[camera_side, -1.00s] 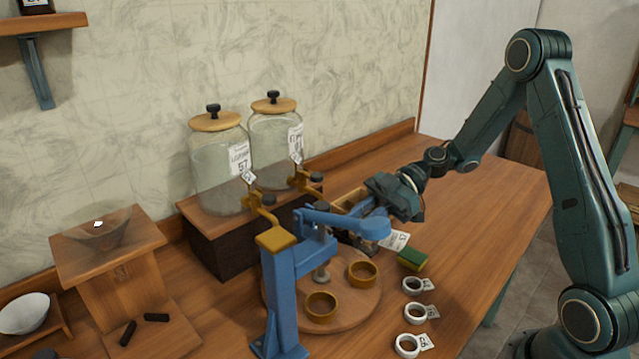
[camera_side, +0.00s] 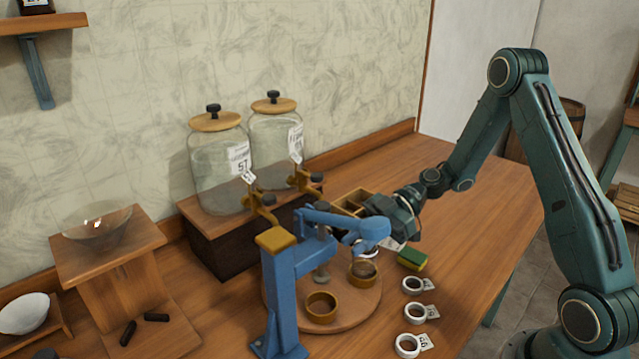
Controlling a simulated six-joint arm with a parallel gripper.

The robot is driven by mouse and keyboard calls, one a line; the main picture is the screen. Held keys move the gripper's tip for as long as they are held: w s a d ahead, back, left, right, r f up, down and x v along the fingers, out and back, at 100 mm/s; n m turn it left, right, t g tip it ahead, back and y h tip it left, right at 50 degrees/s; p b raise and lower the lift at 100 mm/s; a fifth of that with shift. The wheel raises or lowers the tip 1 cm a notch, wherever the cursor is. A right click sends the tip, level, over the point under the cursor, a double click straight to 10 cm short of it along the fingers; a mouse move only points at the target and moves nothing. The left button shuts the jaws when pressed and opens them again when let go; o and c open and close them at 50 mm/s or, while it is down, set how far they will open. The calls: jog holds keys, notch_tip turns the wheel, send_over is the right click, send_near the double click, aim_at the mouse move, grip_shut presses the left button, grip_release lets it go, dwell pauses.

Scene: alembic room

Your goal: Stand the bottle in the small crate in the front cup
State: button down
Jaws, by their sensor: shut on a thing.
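My gripper (camera_side: 392,222) is behind and right of the blue lever arm (camera_side: 345,226) of the stand, which hides its fingertips. It is shut on the bottle (camera_side: 368,251), seen only as a small clear, pale part below the lever. The bottle is at or just above the right-hand brown cup (camera_side: 362,275) on the round wooden turntable (camera_side: 345,315); I cannot tell if it touches the cup's floor. A second brown cup (camera_side: 321,307) sits nearer the camera and looks empty. The small wooden crate (camera_side: 350,201) stands behind my gripper, partly hidden.
The blue stand (camera_side: 283,300) rises at the turntable's left. Two large glass jars (camera_side: 220,165) stand on a wooden box behind, with brass taps. A green and yellow sponge (camera_side: 412,259) and several white rings with tags (camera_side: 413,285) lie at the right. The table's right part is clear.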

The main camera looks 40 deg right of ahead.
aim_at(357, 271)
jog(key=shift+f, duration=1.45)
jog(key=shift+f, duration=0.15)
jog(key=c, duration=1.2)
grip_release()
jog(key=shift+c, duration=0.2)
jog(key=shift+r, duration=0.2)
jog(key=v, duration=1.2)
